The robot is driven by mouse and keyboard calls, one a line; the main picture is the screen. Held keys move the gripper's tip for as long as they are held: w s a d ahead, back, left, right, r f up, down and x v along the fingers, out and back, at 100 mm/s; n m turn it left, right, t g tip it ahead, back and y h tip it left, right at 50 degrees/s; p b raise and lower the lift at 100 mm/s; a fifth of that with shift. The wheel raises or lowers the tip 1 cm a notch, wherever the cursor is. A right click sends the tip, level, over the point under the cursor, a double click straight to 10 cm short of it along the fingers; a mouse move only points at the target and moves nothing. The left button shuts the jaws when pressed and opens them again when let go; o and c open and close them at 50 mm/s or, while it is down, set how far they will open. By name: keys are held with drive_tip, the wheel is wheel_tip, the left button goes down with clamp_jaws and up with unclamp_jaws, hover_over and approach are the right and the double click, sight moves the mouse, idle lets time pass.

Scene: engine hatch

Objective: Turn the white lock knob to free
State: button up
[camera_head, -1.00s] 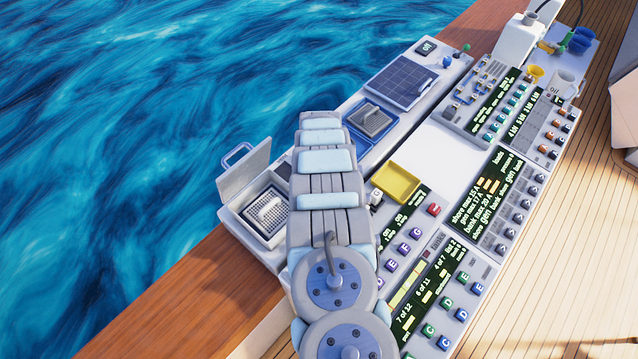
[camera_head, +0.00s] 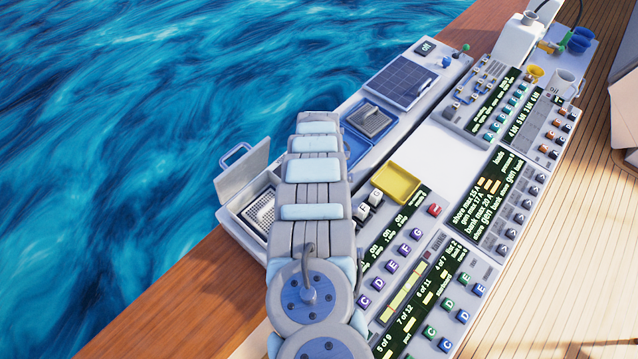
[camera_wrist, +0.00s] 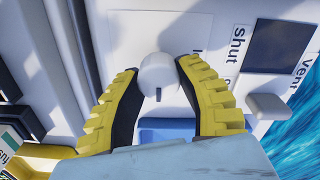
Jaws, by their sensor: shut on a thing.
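In the wrist view the white lock knob (camera_wrist: 157,72) is a round knob with a small dark mark on its lower side. It stands on a pale panel. My gripper (camera_wrist: 156,84) has yellow ribbed fingers with dark pads, shut on the knob with one fingertip at each side. The knob's printed labels are mostly hidden by the right finger; a "shut" label (camera_wrist: 238,44) shows right of it. In the head view my arm covers the gripper, and I cannot make out the knob there.
In the wrist view a dark square (camera_wrist: 283,46) and a grey block (camera_wrist: 268,105) lie to the right. In the head view an open lid (camera_head: 243,172) stands at the left. A yellow tray (camera_head: 405,183) and lettered panels (camera_head: 403,250) lie right of my arm.

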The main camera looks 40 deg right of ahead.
drive_tip(key=o, duration=1.2)
drive_tip(key=shift+w+r, duration=0.1)
drive_tip(key=shift+r, duration=5.9)
